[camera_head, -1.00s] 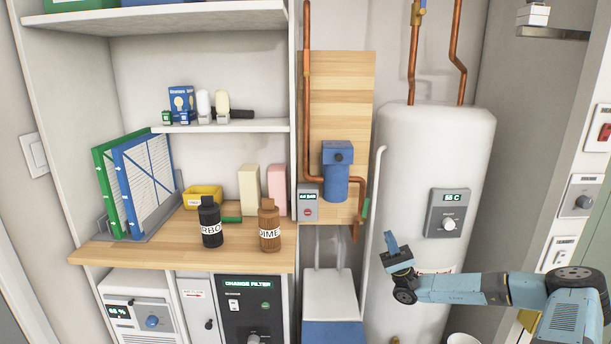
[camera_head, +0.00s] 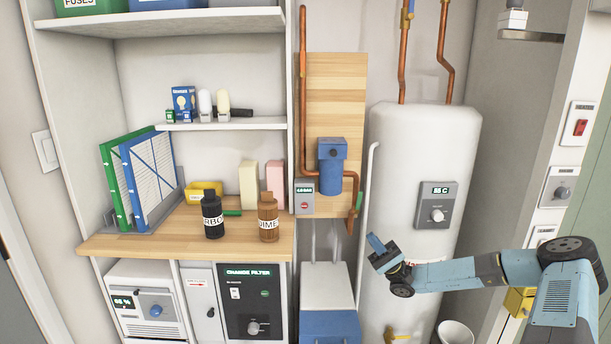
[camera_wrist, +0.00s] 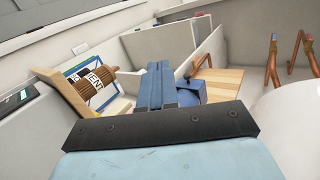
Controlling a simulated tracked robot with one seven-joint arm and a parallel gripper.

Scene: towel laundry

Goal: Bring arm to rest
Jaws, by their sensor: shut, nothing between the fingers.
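My gripper (camera_head: 374,242) is at the end of my blue arm, in front of the lower part of the white water heater tank (camera_head: 420,165). Its blue fingers are shut and hold nothing. They point up and to the left in the head view. In the wrist view my gripper (camera_wrist: 158,70) shows as two blue fingers side by side at the centre. My arm reaches in from the right edge of the head view, bent at the elbow.
A wooden counter (camera_head: 150,242) holds a black bottle (camera_head: 213,216), a brown bottle (camera_head: 268,218) and upright filters (camera_head: 148,185). A blue filter housing (camera_head: 332,172) and copper pipes are on the wall board. A white bin (camera_head: 455,334) stands low, below my arm.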

